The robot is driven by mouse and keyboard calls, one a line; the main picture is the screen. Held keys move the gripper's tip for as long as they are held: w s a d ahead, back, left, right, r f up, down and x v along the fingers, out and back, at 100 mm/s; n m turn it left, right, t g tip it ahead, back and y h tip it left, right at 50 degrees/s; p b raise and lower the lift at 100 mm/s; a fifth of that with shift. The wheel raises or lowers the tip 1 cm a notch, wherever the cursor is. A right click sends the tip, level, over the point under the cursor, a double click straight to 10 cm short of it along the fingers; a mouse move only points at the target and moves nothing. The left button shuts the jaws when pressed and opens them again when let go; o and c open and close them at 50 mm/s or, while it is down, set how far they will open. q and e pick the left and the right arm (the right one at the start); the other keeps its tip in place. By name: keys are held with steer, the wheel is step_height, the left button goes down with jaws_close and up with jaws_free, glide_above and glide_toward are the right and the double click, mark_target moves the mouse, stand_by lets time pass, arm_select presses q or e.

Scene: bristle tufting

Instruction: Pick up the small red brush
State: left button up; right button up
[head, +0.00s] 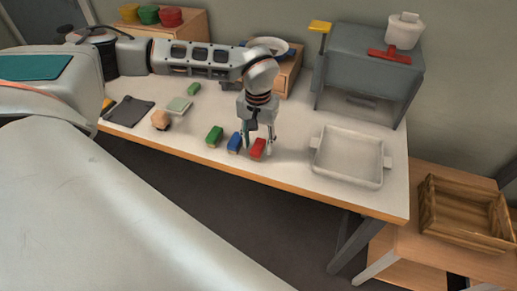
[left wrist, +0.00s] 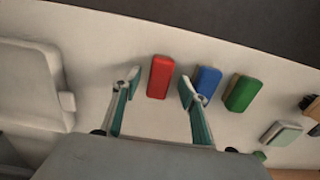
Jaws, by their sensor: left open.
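The small red brush (head: 258,147) lies on the white table near its front edge, at the right end of a short row. In the left wrist view the red brush (left wrist: 160,76) shows whole, between and just beyond my fingertips. My left gripper (head: 260,148) points down over it, open and empty; its spread fingers also show in the left wrist view (left wrist: 161,80). The blue brush (head: 234,143) is close beside the left finger in the head view. A green brush (head: 214,135) lies further left. My right gripper is not in view.
A white tray with handles (head: 349,175) stands right of the brushes. A grey machine (head: 368,75) stands behind it. A pale green block (head: 179,106) and a dark mat (head: 129,111) lie left. A wooden crate (head: 463,230) is on a lower table at right.

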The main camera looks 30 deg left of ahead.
arm_select(q)
steer(key=shift+f, duration=0.65)
steer(key=c, duration=1.2)
steer(key=shift+o, duration=0.2)
